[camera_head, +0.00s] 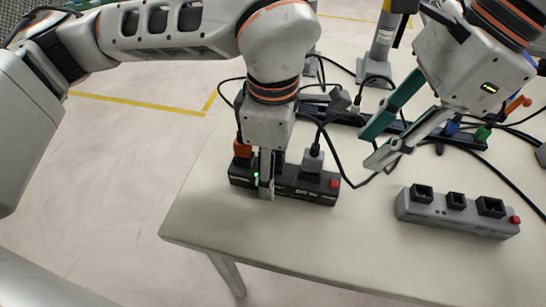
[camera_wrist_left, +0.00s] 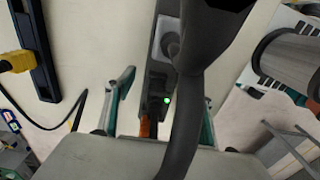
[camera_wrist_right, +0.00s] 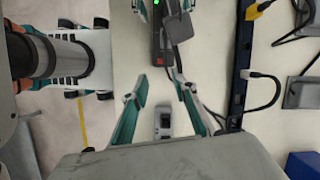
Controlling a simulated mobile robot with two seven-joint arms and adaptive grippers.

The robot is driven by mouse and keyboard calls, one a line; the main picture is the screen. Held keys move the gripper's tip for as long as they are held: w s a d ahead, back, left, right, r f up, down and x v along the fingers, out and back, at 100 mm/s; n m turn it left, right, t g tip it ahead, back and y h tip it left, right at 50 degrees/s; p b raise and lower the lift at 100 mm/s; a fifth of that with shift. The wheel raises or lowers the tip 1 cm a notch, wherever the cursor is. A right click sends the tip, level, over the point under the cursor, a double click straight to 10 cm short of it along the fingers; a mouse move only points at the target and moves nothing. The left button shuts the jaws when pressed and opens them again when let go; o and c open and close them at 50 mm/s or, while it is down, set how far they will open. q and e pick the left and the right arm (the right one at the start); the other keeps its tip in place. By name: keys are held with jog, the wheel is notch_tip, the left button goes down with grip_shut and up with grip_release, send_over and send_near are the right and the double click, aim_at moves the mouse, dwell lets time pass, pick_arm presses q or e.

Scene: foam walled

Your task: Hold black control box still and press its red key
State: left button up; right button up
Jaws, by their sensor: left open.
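The black control box (camera_head: 298,186) lies near the table's front edge, with a red key (camera_head: 334,184) at its right end and a lit green lamp (camera_head: 256,176) at its left. My left gripper (camera_head: 268,182) is open and points down at the box's left part. In the left wrist view its fingers (camera_wrist_left: 162,112) stand apart on either side of the box (camera_wrist_left: 158,85); contact is unclear, and a dark cable hides part. My right gripper (camera_head: 374,143) is open and empty, to the right of and above the box. The box also shows in the right wrist view (camera_wrist_right: 160,35).
A grey box (camera_head: 455,212) with dark sockets and its own red button (camera_head: 515,220) lies at the right. A plug (camera_head: 313,160) and an orange plug (camera_head: 242,149) stand at the black box. Black cables cross the table behind it. The front table area is clear.

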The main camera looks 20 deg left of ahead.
pick_arm(q)
jog(key=c, duration=1.4)
jog(key=shift+o, duration=0.2)
pick_arm(e)
grip_shut()
